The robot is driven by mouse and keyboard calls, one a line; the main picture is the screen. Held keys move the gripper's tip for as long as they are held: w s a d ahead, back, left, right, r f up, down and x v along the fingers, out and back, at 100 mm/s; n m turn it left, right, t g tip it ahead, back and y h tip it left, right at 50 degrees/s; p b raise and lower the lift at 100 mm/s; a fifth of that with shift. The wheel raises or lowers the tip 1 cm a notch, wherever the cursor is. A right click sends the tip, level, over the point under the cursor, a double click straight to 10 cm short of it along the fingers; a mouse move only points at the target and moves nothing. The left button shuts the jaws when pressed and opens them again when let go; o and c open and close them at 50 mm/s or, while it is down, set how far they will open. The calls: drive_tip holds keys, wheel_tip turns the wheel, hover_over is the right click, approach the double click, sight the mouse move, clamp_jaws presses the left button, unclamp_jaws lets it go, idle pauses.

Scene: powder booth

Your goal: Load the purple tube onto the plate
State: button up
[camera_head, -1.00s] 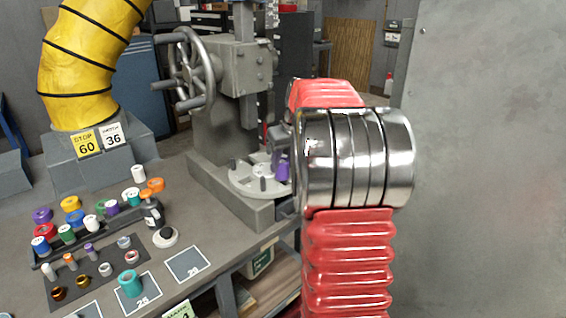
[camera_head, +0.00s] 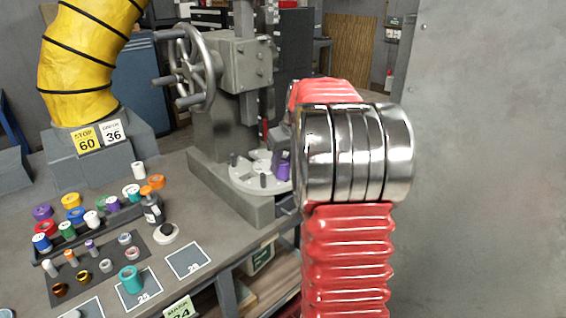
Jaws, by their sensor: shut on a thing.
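The plate (camera_head: 241,182) is a round pale grey disc on the base of the grey press, with several short dark pegs standing on it. The purple tube (camera_head: 283,166) is upright at the plate's right side. I cannot tell whether it touches the plate or sits over a peg. My gripper (camera_head: 284,150) is at the tube's top, mostly hidden behind my silver wrist and red arm. It is shut on the purple tube. The fingertips are not clearly visible.
The grey press with a handwheel (camera_head: 188,68) rises behind the plate. At left, a dark rack (camera_head: 120,218) holds several coloured spools, with small rings and cylinders in front. A teal ring (camera_head: 131,279) lies on a marked square. A grey wall panel (camera_head: 490,160) stands at right.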

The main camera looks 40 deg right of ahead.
drive_tip(key=o, duration=1.2)
drive_tip(key=v, duration=1.3)
drive_tip(key=shift+r, duration=0.4)
